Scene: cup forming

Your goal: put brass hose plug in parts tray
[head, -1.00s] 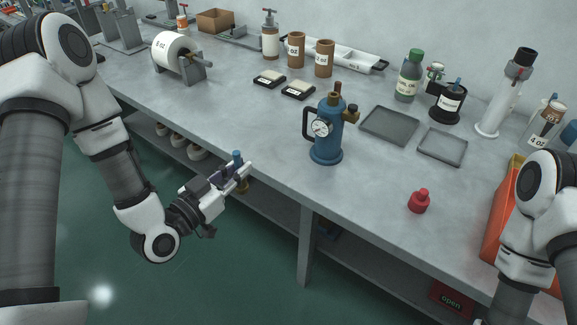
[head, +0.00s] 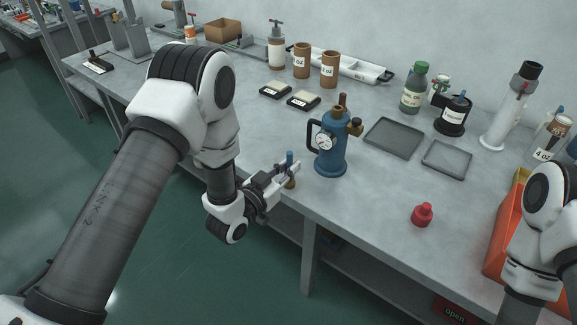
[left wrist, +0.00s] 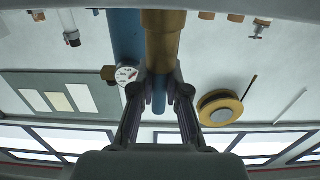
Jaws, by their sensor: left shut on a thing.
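My left gripper (head: 285,173) is shut on the brass hose plug (head: 291,184), which has a brass end and a blue end. It holds the plug near the table's front edge, left of the blue canister with a gauge (head: 331,150). In the left wrist view the plug's brass part (left wrist: 163,40) sticks out between the fingers (left wrist: 160,98), with blue between them. Two shallow grey trays, one larger (head: 372,143) and one smaller (head: 447,158), lie empty right of the canister. Which is the parts tray I cannot tell. My right gripper is out of view.
The canister stands between the plug and the grey trays. Bottles and a black pot (head: 453,117) stand behind the trays. The table front left of the red bottle is clear.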

